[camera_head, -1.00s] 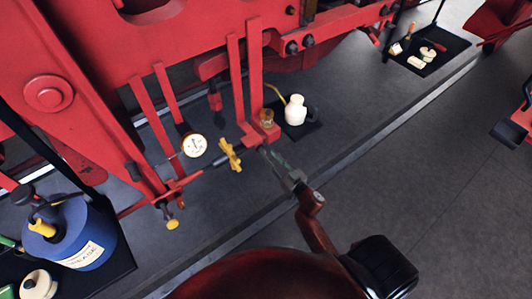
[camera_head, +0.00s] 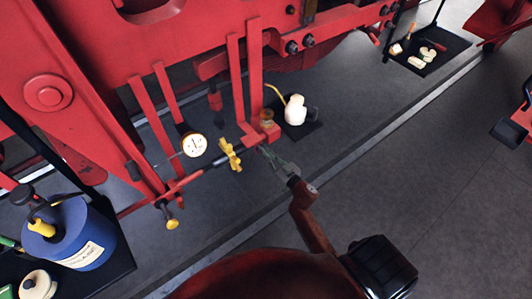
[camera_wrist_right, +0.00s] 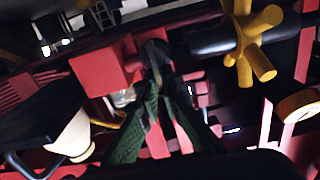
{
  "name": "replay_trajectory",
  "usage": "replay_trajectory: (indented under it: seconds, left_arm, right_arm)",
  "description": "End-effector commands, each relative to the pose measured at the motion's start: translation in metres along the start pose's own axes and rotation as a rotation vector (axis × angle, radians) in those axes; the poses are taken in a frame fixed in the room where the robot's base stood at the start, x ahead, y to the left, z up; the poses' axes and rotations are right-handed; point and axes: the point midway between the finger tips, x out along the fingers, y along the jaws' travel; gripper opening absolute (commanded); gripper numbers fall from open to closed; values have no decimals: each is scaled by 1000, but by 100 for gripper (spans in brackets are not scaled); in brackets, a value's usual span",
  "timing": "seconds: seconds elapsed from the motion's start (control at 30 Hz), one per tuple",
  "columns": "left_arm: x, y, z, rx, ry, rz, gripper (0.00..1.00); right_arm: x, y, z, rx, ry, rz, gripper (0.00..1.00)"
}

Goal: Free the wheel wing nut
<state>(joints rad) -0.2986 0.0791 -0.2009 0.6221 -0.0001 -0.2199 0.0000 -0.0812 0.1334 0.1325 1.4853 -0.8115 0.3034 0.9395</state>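My right gripper (camera_head: 266,150) reaches up to the end of a red block (camera_head: 270,131) on the engine. In the right wrist view its dark green fingers (camera_wrist_right: 158,82) converge at a small dark round part (camera_wrist_right: 156,55) beside the red block (camera_wrist_right: 105,66). This part may be the wing nut, but it is too dark to make out its wings. I cannot tell whether the fingers grip it or only stand around it. A yellow cross-shaped handwheel (camera_head: 231,155) is on the shaft just left; it also shows in the wrist view (camera_wrist_right: 247,42). My left gripper is out of view.
A pressure gauge (camera_head: 194,145) and a yellow knob (camera_head: 172,223) are to the left. A cream oil can (camera_head: 295,109) stands on a dark mat behind the gripper. A blue canister (camera_head: 78,235) is at lower left. Red uprights rise close to the gripper.

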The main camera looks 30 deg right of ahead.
Motion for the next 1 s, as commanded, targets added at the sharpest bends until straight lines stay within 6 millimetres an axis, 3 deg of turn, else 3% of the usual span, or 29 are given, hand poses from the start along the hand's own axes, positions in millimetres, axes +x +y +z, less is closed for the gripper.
replay_trajectory:
  seconds: [0.57, 1.0]
  left_arm:
    - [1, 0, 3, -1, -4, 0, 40]
    - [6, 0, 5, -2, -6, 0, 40]
  right_arm:
    - [-1, -1, 4, -53, -7, 1, 0]
    - [-2, -8, 8, -393, -10, -1, 0]
